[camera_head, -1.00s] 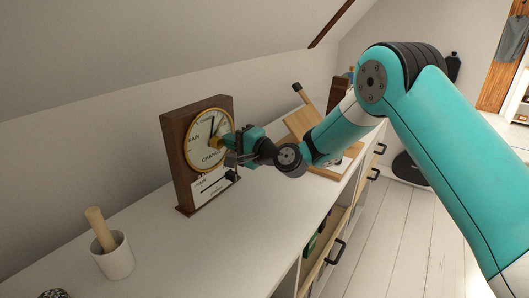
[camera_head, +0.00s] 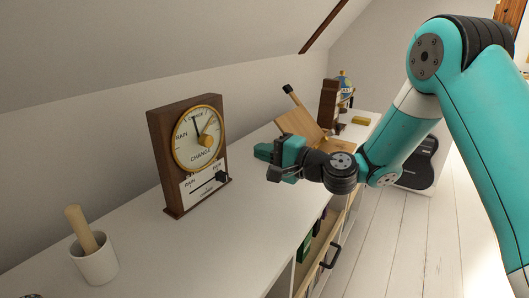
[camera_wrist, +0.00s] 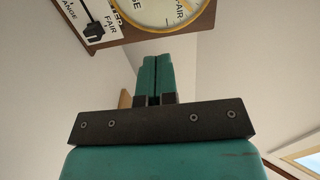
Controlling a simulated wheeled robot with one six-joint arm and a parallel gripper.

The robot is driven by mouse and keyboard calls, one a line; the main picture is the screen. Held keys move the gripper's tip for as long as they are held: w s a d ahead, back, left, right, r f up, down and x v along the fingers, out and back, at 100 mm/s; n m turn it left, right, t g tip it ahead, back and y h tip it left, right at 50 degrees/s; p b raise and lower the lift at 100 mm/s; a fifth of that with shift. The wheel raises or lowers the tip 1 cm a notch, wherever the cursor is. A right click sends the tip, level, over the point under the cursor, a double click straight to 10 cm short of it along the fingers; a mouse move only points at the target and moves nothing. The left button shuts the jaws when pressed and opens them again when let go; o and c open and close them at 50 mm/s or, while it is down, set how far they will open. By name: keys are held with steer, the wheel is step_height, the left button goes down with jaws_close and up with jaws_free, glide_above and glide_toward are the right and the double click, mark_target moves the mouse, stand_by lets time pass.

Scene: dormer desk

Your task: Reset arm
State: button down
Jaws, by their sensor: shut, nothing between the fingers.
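My gripper (camera_head: 263,152) is shut and empty, held above the white counter to the right of a wooden barometer. Its closed teal fingers also show in the wrist view (camera_wrist: 154,75). A dark slider block (camera_head: 221,176) sits at the panel's right end. In the wrist view the barometer (camera_wrist: 205,22) is only partly in frame, at the top. My gripper is apart from it.
A white mortar with a pestle (camera_head: 95,262) stands at the front left of the counter (camera_head: 190,250). A wooden board stand (camera_head: 300,128), a brown upright object (camera_head: 328,103) and a small globe (camera_head: 345,84) stand behind my gripper.

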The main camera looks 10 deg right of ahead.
stand_by(0.3)
steer(key=s+a+r+n+g+h+p, duration=0.1)
steer(key=s+a+r+n+g+p, duration=0.3)
steer(key=s, duration=0.4)
steer(key=s+a+r+n+g+h+p, duration=0.1)
steer(key=s+r+n+g+p, duration=0.1)
steer(key=s+r+n+g, duration=0.35)
steer(key=s+d+r+n+g+h+p, duration=0.1)
steer(key=s+d+n+h+p, duration=0.1)
steer(key=s+d, duration=0.3)
steer(key=s+d+r+n+g+h+p, duration=0.1)
steer(key=s+d+n+h, duration=0.3)
steer(key=s, duration=1)
steer(key=shift+s+d+r+h+p, duration=0.25)
steer(key=shift+d+h+p, duration=0.3)
steer(key=shift+h+p, duration=0.05)
